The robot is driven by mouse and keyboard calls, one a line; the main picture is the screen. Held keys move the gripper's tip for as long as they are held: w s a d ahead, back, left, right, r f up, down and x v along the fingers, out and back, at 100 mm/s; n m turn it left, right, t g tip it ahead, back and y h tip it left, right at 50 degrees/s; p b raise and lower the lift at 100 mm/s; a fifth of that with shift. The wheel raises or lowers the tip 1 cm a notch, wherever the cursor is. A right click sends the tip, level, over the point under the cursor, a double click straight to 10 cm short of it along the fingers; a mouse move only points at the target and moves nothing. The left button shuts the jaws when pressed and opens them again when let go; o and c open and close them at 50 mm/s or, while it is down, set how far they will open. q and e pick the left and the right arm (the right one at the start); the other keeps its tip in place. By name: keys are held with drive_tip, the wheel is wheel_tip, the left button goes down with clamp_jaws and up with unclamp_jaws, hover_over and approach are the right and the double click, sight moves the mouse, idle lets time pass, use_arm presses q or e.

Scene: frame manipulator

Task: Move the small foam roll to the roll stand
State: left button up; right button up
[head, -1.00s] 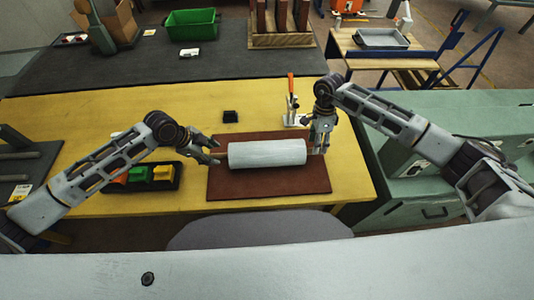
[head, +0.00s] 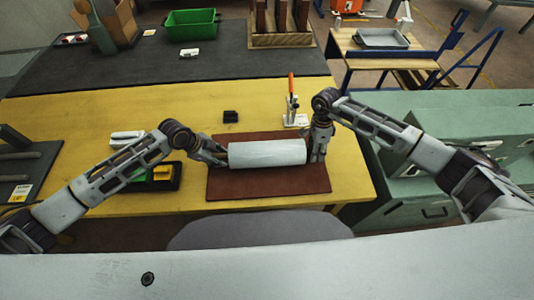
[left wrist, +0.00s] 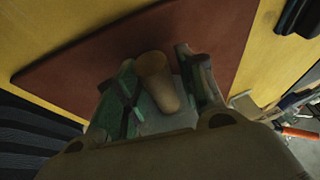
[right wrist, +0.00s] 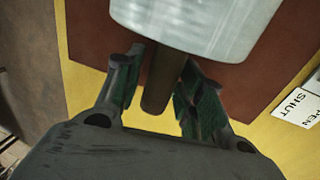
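The foam roll (head: 267,153) is a pale grey-white cylinder lying crosswise on a brown mat (head: 270,188). A brown core stub (right wrist: 163,80) sticks out of its right end. My right gripper (head: 318,152) is at that end, its open fingers on either side of the stub. My left gripper (head: 218,155) is at the left end. In the left wrist view, its open fingers (left wrist: 162,85) flank a tan stub (left wrist: 157,75). I cannot tell whether the fingers touch the stubs. A dark rack with bars (head: 20,165) at the far left may be the roll stand.
A tray with coloured blocks (head: 155,178) lies beneath my left arm on the yellow table (head: 80,120). A clamp with an orange handle (head: 293,105) and a small black block (head: 230,116) stand behind the mat. A wooden rack (head: 283,40) stands at the back.

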use_arm(q)
clamp_jaws()
use_arm(e)
clamp_jaws()
use_arm(q)
drive_tip(key=shift+r, duration=0.2)
use_arm(e)
drive_tip(key=shift+r, duration=0.15)
